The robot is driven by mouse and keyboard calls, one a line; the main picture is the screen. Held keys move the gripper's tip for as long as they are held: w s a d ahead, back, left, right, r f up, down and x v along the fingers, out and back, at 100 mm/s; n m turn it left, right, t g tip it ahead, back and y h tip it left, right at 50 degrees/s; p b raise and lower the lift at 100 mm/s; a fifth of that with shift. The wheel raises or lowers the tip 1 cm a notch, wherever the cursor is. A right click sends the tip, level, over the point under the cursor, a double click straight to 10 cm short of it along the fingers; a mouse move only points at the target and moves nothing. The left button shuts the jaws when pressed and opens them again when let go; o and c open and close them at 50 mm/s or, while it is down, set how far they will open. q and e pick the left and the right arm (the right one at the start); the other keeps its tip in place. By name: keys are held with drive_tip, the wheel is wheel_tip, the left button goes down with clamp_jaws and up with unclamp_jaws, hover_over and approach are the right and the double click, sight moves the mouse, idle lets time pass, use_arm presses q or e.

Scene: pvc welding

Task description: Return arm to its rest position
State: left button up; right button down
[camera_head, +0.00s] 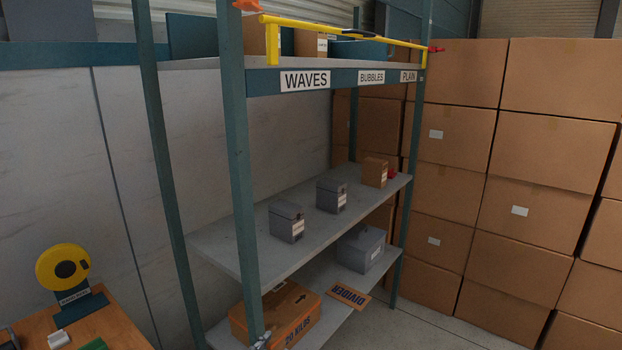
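Neither of my arms shows clearly in the head view, and neither gripper can be made out. A dark object (9,338) is cut off at the lower left edge; I cannot tell what it is. A teal-framed shelf unit (243,170) fills the middle.
The middle shelf holds two grey boxes (287,222) and a small brown box (374,172). An orange case (276,312) and a grey box (361,248) sit below. Stacked cartons (550,150) block the right. A wooden table (115,325) with a yellow round device (50,268) stands lower left.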

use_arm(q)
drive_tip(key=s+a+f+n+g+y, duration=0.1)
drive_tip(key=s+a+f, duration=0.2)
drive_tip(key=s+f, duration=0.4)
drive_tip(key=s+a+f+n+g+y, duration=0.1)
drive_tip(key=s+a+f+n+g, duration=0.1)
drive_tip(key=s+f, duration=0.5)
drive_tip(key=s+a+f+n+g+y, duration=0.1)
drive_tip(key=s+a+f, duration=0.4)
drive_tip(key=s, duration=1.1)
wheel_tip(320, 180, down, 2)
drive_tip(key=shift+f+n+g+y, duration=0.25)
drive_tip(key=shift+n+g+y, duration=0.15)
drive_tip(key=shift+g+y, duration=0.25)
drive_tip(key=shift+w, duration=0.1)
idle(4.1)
